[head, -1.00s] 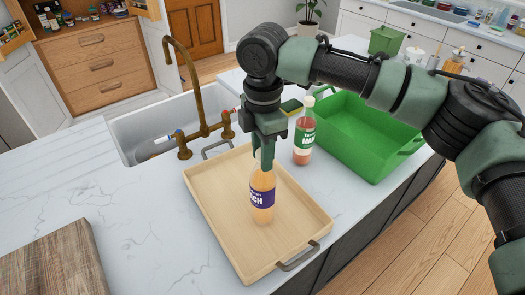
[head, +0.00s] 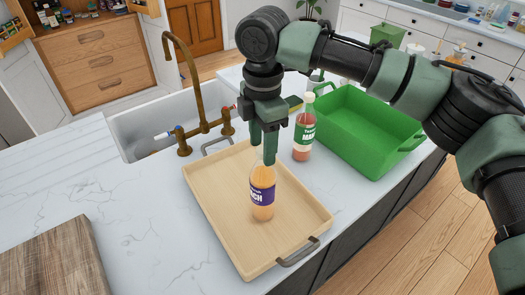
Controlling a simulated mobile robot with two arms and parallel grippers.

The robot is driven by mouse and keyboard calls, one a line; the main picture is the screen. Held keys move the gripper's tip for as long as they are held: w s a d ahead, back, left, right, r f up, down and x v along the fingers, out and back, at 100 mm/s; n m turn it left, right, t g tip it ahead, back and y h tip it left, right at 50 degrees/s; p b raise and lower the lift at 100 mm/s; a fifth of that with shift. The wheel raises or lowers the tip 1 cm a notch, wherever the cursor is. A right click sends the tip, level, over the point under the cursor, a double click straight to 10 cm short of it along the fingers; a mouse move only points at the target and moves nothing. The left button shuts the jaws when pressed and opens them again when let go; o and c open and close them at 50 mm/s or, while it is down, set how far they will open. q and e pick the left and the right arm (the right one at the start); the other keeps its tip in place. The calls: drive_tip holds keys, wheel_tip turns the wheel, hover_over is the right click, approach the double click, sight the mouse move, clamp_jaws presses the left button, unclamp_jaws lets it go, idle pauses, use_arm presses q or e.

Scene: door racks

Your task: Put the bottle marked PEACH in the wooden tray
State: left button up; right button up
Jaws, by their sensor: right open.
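The bottle with a purple label reading "CH" at its visible end (head: 262,197) stands upright inside the wooden tray (head: 215,205) on the marble counter. Its contents are pale orange. My right gripper (head: 264,158) is directly above and around the bottle's top, with its fingers apart; the fingers hide the neck and cap. Whether a finger touches the bottle I cannot tell. My left gripper is out of view.
A second bottle with a green label (head: 303,132) stands just behind the tray, beside a green bin (head: 365,138). A sink (head: 150,130) with a brass faucet (head: 190,95) lies at the back. A wooden board (head: 48,265) is at front left.

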wheel_tip(320, 180, up, 10)
drive_tip(key=b, duration=0.2)
idle(0.3)
